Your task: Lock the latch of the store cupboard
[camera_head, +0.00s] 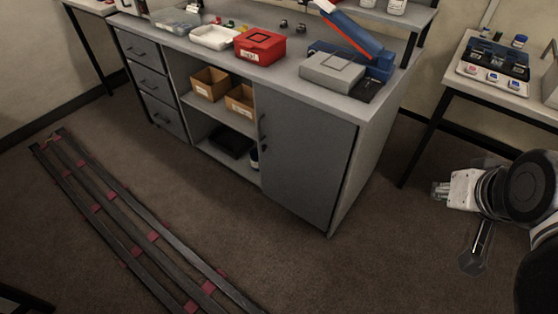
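The store cupboard door (307,165) is a plain grey panel at the right end of the bench, and it looks shut. A dark upright handle (263,127) sits near the top of its left edge. A small dark fitting (264,146) just below it may be the latch; it is too small to tell its position. My gripper (437,195) is at the right of the view, over open floor and well apart from the door. It points left. Its fingertips are small and I cannot tell whether they are apart. I see nothing clearly held in it.
Open shelves with cardboard boxes (210,83) lie left of the door, with drawers (148,82) further left. A red box (260,46) and a grey-blue device (345,70) stand on the bench. A side table (510,97) is at right. Floor before the door is clear; rails (120,220) run at left.

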